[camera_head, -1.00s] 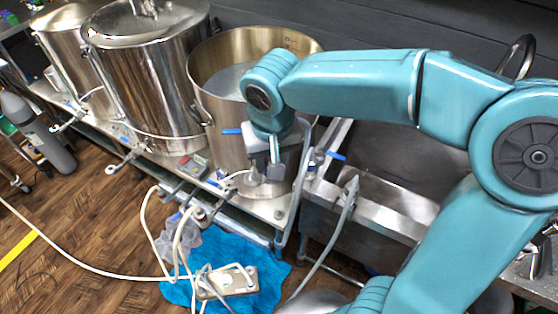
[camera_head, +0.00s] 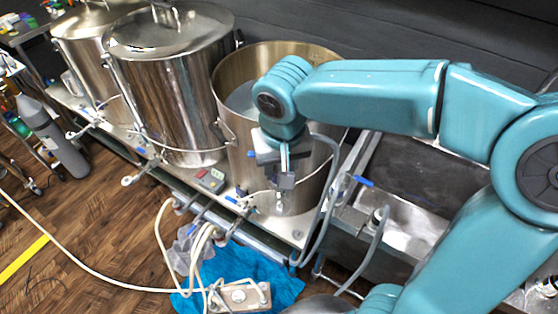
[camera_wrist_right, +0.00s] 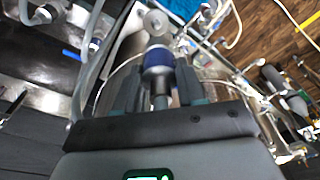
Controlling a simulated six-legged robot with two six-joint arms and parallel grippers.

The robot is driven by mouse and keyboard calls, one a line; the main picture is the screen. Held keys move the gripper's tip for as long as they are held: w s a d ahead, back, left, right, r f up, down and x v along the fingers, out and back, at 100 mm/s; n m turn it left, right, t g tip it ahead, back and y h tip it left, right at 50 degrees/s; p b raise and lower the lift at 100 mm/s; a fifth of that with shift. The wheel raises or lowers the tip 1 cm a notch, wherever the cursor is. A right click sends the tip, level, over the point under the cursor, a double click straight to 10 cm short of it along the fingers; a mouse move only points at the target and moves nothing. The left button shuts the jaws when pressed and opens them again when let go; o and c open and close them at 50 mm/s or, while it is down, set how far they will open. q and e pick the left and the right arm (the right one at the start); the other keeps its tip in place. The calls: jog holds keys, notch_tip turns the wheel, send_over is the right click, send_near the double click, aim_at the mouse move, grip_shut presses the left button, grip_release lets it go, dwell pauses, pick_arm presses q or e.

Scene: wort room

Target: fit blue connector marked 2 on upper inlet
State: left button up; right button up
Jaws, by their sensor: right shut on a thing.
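My right gripper (camera_head: 287,181) points down in front of the open steel kettle (camera_head: 235,175). In the right wrist view its two dark fingers (camera_wrist_right: 160,88) are shut on a blue connector (camera_wrist_right: 158,62) with a grey stem. The connector's mark cannot be read. A pale round piece (camera_wrist_right: 157,22) shows just beyond the connector; whether they touch cannot be told. In the head view the gripper mostly hides the connector. I cannot clearly pick out the upper inlet. My left gripper is not in view.
A grey hose (camera_head: 335,160) loops beside the right gripper. Lidded kettles (camera_head: 175,90) stand to the left. A steel sink (camera_head: 405,225) is at the right. Blue valve handles line the stand. White hoses and a pump-like box (camera_head: 240,297) lie on a blue cloth (camera_head: 285,287).

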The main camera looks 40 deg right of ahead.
notch_tip(320, 180, down, 6)
jog(key=b, duration=0.4)
jog(key=shift+d+f+b, duration=0.1)
jog(key=shift+f+b, duration=0.05)
jog(key=shift+b, duration=0.2)
jog(key=shift+f, duration=0.2)
jog(key=shift+d, duration=0.15)
jog(key=shift+r, duration=0.1)
jog(key=shift+f+b, duration=1.35)
jog(key=shift+f, duration=0.05)
jog(key=o, duration=1.2)
jog(key=shift+o, duration=0.2)
